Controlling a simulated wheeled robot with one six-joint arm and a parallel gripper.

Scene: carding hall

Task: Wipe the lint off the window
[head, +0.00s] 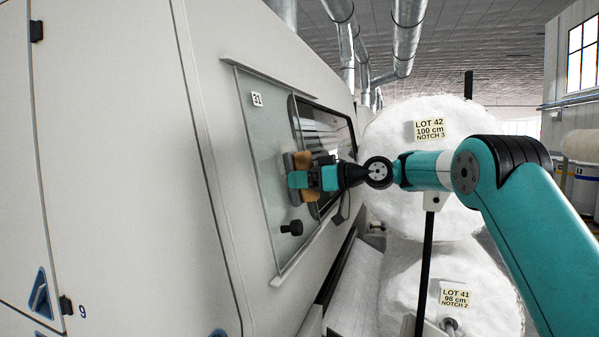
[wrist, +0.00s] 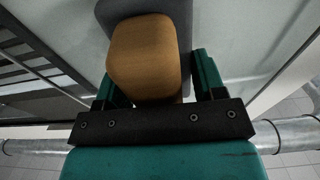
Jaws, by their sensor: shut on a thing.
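My gripper (head: 309,180) is shut on a tan wooden block backed by a grey pad, a wiper (head: 303,160). In the wrist view the wiper's tan grip (wrist: 148,58) sits between my two teal fingers, with the grey pad (wrist: 182,28) beyond it. The dark-framed window (head: 330,128) is in the machine's pale side wall, just beyond my gripper. A greenish glass panel (head: 262,150) marked 31 stands at its left, and the wiper is in front of this panel's right part. I cannot tell whether the pad touches the glass. I cannot make out lint on the window.
A black knob (head: 291,228) sticks out low on the glass panel. Large white rolls labelled LOT 42 (head: 405,160) and LOT 41 (head: 470,270) stand to the right, with a dark upright post (head: 427,255) before them. Metal ducts (head: 405,35) run overhead.

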